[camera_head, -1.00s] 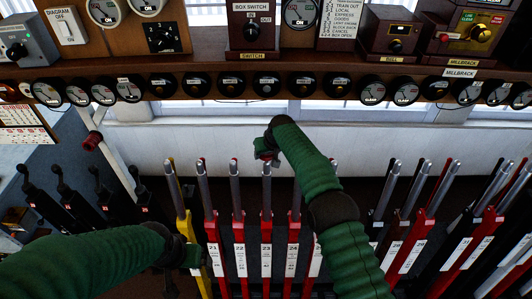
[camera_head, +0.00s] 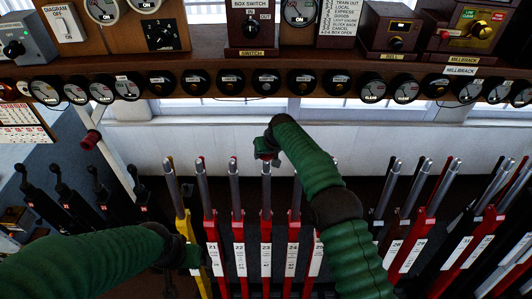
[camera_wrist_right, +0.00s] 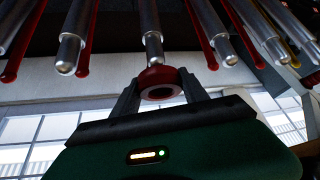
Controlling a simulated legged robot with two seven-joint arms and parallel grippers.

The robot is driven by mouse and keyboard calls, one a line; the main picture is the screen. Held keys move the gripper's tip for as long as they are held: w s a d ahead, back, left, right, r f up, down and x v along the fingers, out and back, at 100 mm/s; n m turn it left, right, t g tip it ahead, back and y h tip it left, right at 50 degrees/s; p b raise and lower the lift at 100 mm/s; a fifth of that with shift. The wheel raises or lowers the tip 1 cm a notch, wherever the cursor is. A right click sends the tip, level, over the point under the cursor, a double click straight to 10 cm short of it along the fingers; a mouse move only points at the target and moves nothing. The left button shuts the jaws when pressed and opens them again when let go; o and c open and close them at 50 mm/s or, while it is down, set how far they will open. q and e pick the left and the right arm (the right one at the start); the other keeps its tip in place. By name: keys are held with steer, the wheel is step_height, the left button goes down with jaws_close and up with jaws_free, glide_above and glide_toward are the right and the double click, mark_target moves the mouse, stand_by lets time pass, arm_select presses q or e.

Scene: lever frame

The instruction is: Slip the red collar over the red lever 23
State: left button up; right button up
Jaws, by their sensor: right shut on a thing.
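The red collar (camera_wrist_right: 160,82) is held between the two dark fingers of my right gripper (camera_wrist_right: 160,95) in the right wrist view, with its open hole showing. The silver rounded tip of red lever 23 (camera_wrist_right: 153,45) ends close to the collar's rim; I cannot tell if they touch. In the head view my right gripper (camera_head: 266,153) is at the top of lever 23 (camera_head: 266,190), and the collar is mostly hidden there. My left gripper (camera_head: 188,256) is low, beside the yellow lever; its fingers are not clear.
Red levers with silver tops stand close on both sides of lever 23. The yellow lever (camera_head: 185,225) stands to their left, black levers (camera_head: 40,195) further left. The instrument shelf (camera_head: 225,69) runs across behind and above. The pale wall behind is clear.

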mark_target(267, 163)
steer(key=shift+s+f+b, duration=0.1)
steer(key=shift+f+b, duration=0.45)
steer(key=shift+f, duration=0.15)
steer(key=shift+f, duration=0.25)
steer(key=shift+s+f+b, duration=0.2)
steer(key=shift+f+b, duration=0.55)
steer(key=shift+f, duration=0.05)
steer(key=shift+s+f+b, duration=0.15)
steer(key=shift+f+b, duration=0.6)
steer(key=o, duration=1.6)
